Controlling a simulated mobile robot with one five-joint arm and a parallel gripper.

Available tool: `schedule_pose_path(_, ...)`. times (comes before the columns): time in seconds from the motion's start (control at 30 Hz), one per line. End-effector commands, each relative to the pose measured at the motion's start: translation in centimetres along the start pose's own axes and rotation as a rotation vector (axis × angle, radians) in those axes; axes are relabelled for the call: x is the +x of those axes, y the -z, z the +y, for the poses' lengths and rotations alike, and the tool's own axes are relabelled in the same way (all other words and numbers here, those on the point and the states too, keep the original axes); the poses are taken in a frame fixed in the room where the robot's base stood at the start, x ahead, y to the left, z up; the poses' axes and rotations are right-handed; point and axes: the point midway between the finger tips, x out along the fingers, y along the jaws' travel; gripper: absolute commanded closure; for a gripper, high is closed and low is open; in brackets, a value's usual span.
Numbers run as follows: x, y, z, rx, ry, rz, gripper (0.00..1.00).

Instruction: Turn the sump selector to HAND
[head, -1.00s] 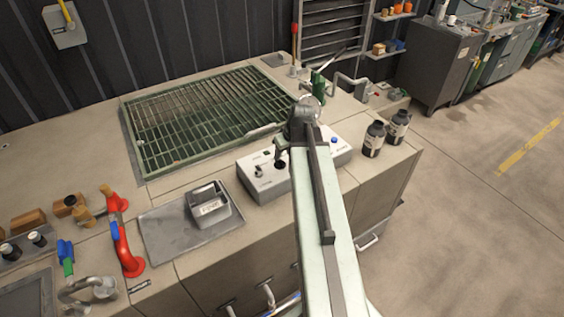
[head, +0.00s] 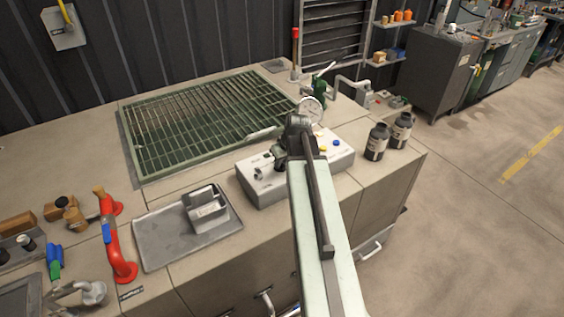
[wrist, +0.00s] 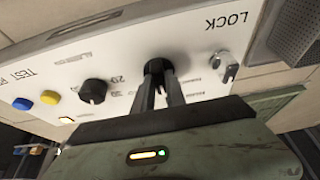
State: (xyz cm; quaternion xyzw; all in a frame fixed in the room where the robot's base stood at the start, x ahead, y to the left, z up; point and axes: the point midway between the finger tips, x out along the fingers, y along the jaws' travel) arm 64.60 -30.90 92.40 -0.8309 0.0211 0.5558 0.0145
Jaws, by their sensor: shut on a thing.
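The grey control box (head: 262,193) stands on the bench, partly hidden by my arm in the head view. In the wrist view its pale panel is tilted, with a black selector knob (wrist: 158,67) between my fingertips. My gripper (wrist: 160,82) is shut on this knob. The lettering around it is too small or covered, so I cannot read its position. A second black knob (wrist: 92,91) sits to its left, and a key switch (wrist: 225,66) by the word LOCK to its right.
Yellow (wrist: 49,97) and blue (wrist: 22,104) buttons are at the panel's left in the wrist view. Two dark bottles (head: 377,143) stand right of the box; a grey tray (head: 165,245) lies left. A green grating (head: 190,125) is behind.

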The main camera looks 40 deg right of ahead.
Motion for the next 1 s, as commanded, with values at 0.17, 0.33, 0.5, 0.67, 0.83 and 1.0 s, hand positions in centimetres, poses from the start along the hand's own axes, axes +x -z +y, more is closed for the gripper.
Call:
schedule_pose_path(0.17,-0.01,0.03,0.08,-0.038,0.013,0.002,1.0)
schedule_pose_path(0.33,0.01,0.07,0.18,-0.127,0.05,0.001,1.0)
schedule_pose_path(0.5,0.04,0.12,0.33,-0.26,0.105,0.001,1.0)
schedule_pose_path(0.67,0.06,0.18,0.42,-0.4,0.164,0.001,1.0)
schedule_pose_path(0.83,0.08,0.24,0.52,-0.549,0.226,0.001,1.0)
schedule_pose_path(1.0,0.11,0.29,0.57,-0.687,0.283,0.0,1.0)
